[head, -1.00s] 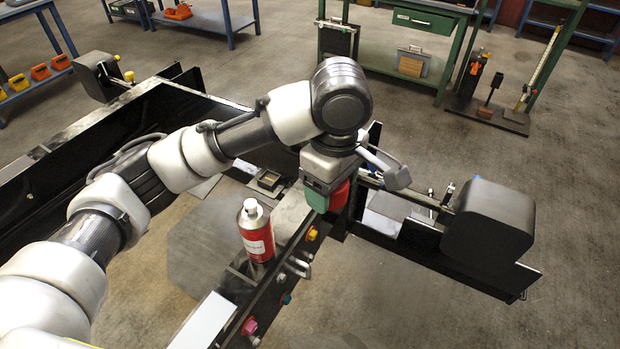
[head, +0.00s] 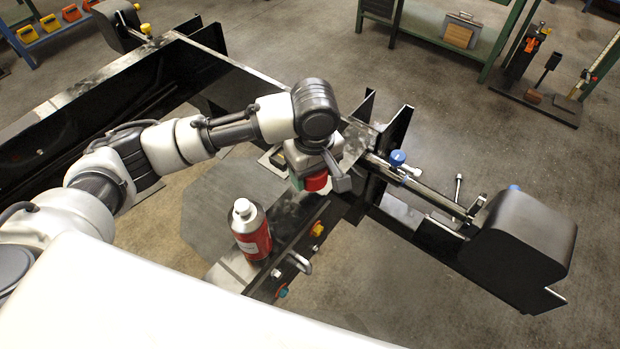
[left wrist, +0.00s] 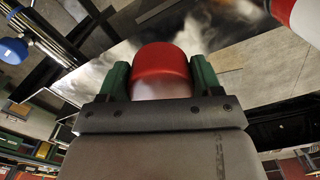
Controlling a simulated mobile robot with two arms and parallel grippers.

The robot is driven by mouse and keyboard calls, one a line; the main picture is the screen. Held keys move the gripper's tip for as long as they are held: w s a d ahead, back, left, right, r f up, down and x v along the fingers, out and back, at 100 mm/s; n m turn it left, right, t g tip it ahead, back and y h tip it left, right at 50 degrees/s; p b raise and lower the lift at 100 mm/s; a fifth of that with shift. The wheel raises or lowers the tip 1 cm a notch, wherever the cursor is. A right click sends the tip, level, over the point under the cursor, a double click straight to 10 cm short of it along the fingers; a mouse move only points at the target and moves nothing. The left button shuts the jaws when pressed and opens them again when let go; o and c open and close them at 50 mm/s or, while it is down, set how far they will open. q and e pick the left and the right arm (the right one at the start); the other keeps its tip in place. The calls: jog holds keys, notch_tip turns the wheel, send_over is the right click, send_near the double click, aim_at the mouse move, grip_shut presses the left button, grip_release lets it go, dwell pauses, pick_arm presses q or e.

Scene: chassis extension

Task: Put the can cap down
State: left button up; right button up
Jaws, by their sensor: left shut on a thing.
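My left gripper (head: 308,180) is over the black chassis beam, beyond and to the right of the can. It is shut on the red can cap (head: 317,181). In the left wrist view the cap (left wrist: 162,66) sits between the two green fingers (left wrist: 162,80). I cannot tell whether the cap touches the metal surface behind it. The red spray can (head: 252,236), with a white nozzle top and a white label, stands upright and uncapped on the beam. Part of the can (left wrist: 303,18) shows at the upper right in the left wrist view. My right gripper is not in view.
A yellow knob (head: 317,229) and a metal handle (head: 299,263) are on the beam's near side. A blue knob (head: 397,158) is on the chassis to the right, near a large black block (head: 520,235). Bare beam top lies between can and gripper.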

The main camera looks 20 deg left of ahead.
aim_at(310, 191)
pick_arm(q)
jog(key=shift+w+a+f, duration=0.15)
jog(key=shift+a+f, duration=0.05)
jog(key=shift+a, duration=0.2)
jog(key=shift+f, duration=0.25)
notch_tip(310, 191, down, 3)
jog(key=shift+f+p, duration=0.15)
jog(key=shift+p, duration=0.2)
jog(key=shift+f, duration=0.2)
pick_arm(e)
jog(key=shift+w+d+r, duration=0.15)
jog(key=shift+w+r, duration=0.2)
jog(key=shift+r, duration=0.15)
pick_arm(q)
jog(key=o, duration=0.9)
jog(key=shift+f, duration=0.1)
